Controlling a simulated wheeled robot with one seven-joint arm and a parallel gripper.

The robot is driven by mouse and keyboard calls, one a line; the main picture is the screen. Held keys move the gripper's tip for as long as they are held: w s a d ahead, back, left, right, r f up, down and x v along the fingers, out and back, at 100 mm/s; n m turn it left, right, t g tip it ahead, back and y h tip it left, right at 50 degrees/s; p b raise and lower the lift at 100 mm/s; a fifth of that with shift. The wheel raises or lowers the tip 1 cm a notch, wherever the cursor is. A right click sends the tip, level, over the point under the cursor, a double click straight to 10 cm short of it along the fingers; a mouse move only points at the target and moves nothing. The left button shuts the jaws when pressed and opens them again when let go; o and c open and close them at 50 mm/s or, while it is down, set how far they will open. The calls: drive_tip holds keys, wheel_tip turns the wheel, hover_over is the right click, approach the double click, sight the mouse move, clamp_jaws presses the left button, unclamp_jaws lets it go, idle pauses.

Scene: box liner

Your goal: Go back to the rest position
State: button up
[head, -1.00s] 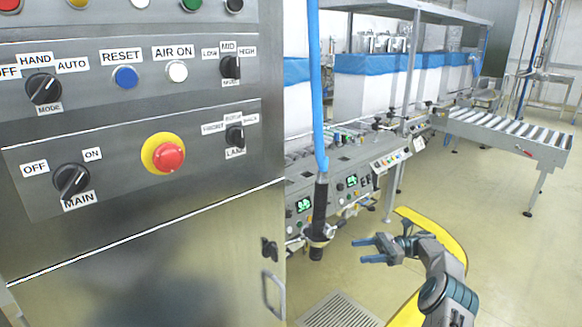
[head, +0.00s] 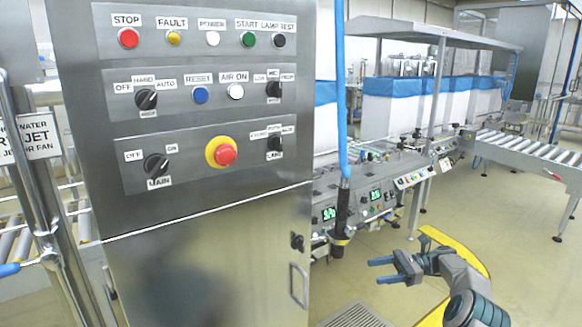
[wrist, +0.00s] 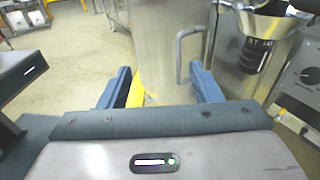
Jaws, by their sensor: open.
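My gripper (head: 381,271) is at the lower right of the head view, low in front of the box liner machine's panel and to the right of the cabinet door. Its two blue fingers are apart with nothing between them. In the wrist view the open fingers (wrist: 162,88) point toward the steel cabinet (wrist: 163,45) and its handle, without touching them. The control panel (head: 190,120) carries a red emergency stop (head: 225,154), a blue RESET button (head: 200,94), a white AIR ON button (head: 236,91) and a MAIN switch (head: 156,167).
A black-handled tool (head: 342,215) hangs on a blue hose close to my gripper's left. A roller conveyor (head: 520,152) stands at the right. White boxes with blue liners (head: 405,95) line the back. A pipe frame (head: 38,200) stands at the far left. Open floor lies at the right.

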drive_tip(key=s+a+r+n+h+p, duration=0.3)
drive_tip(key=s+a+r+h+p, duration=0.15)
drive_tip(key=a+r, duration=0.35)
drive_tip(key=s+a+r+n+h+p, duration=0.3)
drive_tip(key=s+a+r+h, duration=0.25)
drive_tip(key=r, duration=0.55)
drive_tip(key=s+d+r+n+t+h+p, duration=0.1)
drive_tip(key=s+r+n+p, duration=0.4)
drive_tip(key=s, duration=0.9)
drive_tip(key=s+d+r+n+t+h+p, duration=0.1)
drive_tip(key=s+r+n+t+h+p, duration=0.2)
drive_tip(key=s, duration=1.1)
wheel_tip(320, 180, up, 2)
drive_tip(key=n+h+p, duration=0.2)
drive_tip(key=h, duration=0.1)
drive_tip(key=shift+t, duration=0.3)
